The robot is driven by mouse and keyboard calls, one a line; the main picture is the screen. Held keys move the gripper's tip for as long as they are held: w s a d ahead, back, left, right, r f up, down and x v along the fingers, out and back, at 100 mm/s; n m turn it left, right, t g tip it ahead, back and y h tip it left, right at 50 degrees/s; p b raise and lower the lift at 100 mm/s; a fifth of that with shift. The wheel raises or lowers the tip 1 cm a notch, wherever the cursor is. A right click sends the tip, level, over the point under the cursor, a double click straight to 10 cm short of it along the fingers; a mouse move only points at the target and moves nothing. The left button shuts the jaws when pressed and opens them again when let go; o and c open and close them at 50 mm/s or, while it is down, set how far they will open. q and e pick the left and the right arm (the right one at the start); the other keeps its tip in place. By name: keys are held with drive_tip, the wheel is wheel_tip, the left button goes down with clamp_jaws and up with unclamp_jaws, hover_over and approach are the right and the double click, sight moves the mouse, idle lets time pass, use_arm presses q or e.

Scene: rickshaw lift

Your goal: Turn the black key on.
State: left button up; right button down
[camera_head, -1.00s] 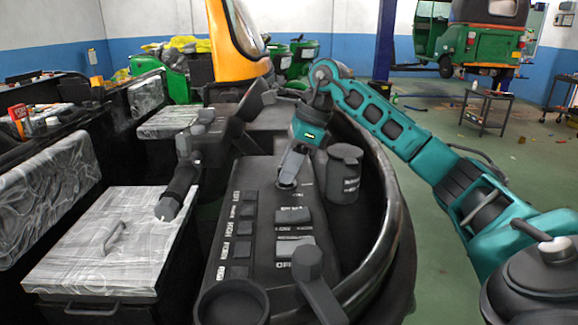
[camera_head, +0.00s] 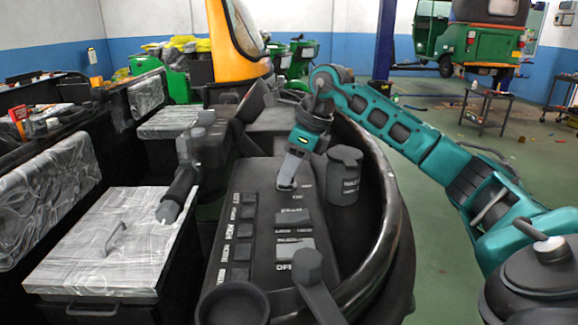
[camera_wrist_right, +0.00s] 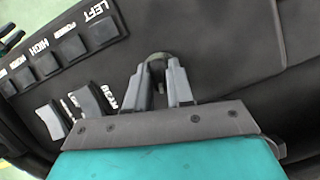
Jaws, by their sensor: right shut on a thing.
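The black key (camera_wrist_right: 157,59) shows in the right wrist view as a small dark rounded piece on the black dashboard panel. My right gripper (camera_wrist_right: 163,82) has its grey fingers shut on it, one finger on each side. The lower part of the key is hidden by the fingers. In the head view, my right gripper (camera_head: 287,184) points down at the upper part of the panel (camera_head: 262,283), and the key cannot be made out there. My left gripper is not in view.
The panel carries labelled switches (camera_head: 240,251) along its left side and larger rocker switches (camera_head: 295,248) in the middle. The curved black rim (camera_head: 388,215) bounds the dashboard on the right.

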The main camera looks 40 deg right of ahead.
drive_tip(key=m+h+p, duration=0.1)
drive_tip(key=m, duration=0.2)
drive_tip(key=shift+a+r+m+t, duration=0.1)
drive_tip(key=shift+r+m+t, duration=0.05)
drive_tip(key=shift+m+t, duration=0.2)
drive_tip(key=m+h+p, duration=0.1)
drive_tip(key=m+h, duration=0.1)
drive_tip(key=m, duration=0.3)
drive_tip(key=shift+a+m, duration=0.1)
drive_tip(key=shift+m, duration=0.15)
drive_tip(key=c, duration=1.1)
unclamp_jaws()
drive_tip(key=v, duration=0.4)
drive_tip(key=p+v, duration=0.1)
drive_tip(key=v, duration=0.7)
drive_tip(key=shift+s+a+r, duration=0.25)
drive_tip(key=shift+s+a, duration=0.05)
